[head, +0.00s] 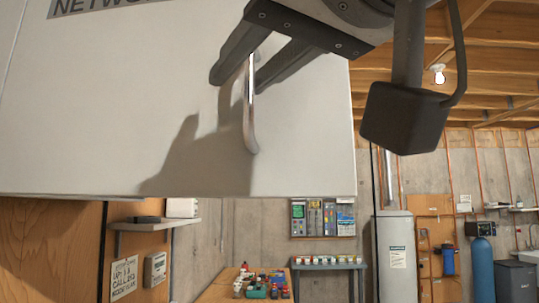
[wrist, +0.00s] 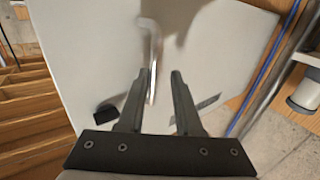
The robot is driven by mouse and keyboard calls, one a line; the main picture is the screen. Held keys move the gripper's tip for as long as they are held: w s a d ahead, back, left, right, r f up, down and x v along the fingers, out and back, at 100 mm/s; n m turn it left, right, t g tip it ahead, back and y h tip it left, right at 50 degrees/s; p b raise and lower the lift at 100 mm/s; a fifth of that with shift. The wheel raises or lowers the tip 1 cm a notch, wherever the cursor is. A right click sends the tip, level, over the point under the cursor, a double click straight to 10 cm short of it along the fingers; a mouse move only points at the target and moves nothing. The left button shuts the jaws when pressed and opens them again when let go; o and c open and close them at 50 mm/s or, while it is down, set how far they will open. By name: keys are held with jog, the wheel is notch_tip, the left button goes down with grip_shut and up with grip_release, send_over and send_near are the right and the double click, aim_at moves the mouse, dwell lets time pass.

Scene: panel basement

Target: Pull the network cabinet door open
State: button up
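The white network cabinet door (head: 90,110) fills the upper left of the head view, with a dark label strip reading "NETWO…" at its top, cut off by the frame. A thin upright metal bar handle (head: 251,125) stands on the door near its right side. My gripper (head: 237,82) is open at the door, one finger on each side of the handle. In the wrist view the handle (wrist: 153,50) runs between my gripper's fingers (wrist: 159,73), closer to the left one, with a gap on the right. Whether the door is ajar I cannot tell.
A wooden panel with a small shelf (head: 140,226) is below the door. Farther back are a workbench (head: 330,264) with small jars, a tall white tank (head: 397,258) and a blue cylinder (head: 484,270). In the wrist view a blue pipe (wrist: 265,70) runs beyond the panel's edge.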

jog(key=shift+o, duration=0.5)
jog(key=shift+w+d+f, duration=0.1)
jog(key=v, duration=1.7)
jog(key=shift+d, duration=0.1)
